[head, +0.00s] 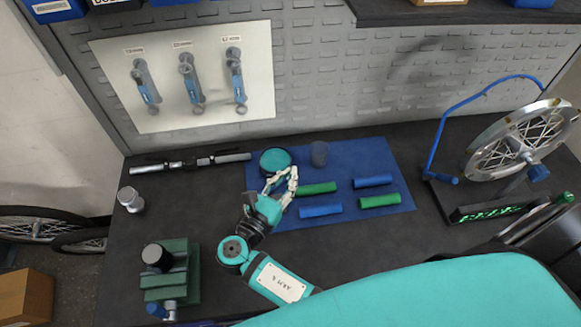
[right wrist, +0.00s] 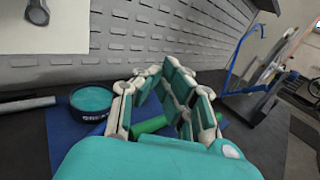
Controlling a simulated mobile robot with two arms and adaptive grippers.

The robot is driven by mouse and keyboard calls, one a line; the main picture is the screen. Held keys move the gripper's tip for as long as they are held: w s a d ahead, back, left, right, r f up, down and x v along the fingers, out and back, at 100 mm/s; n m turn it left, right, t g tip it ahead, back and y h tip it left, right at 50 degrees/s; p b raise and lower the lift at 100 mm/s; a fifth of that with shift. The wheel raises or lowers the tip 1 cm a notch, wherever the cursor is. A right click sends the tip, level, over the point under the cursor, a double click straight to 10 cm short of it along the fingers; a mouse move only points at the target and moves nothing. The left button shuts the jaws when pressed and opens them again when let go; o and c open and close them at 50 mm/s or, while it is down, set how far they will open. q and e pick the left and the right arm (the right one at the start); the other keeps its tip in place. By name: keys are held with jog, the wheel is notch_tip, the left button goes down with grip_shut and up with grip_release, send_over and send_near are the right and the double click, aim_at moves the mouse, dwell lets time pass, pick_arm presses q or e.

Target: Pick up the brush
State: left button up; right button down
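I cannot make out a brush clearly in either view. My right gripper (head: 281,182) is over the left part of the blue mat (head: 343,155), beside a round tin with a teal top (head: 275,161). Its jointed fingers bow inward toward their tips, with a gap between them and nothing visibly held. In the right wrist view, the right gripper (right wrist: 161,70) shows a green cylinder through the gap. The tin (right wrist: 92,101) is left of the fingers there. My left gripper is not in view.
Green grips (head: 380,200) and blue grips (head: 372,181) lie on the mat, with a small grey cup (head: 319,153) behind. A wheel stand (head: 490,212) is at right, a green vise (head: 172,274) at front left. A bar (head: 192,163) lies at back left.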

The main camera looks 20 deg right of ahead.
jog(key=c, duration=2)
grip_release()
jog(key=shift+c, duration=0.2)
jog(key=o, duration=1.6)
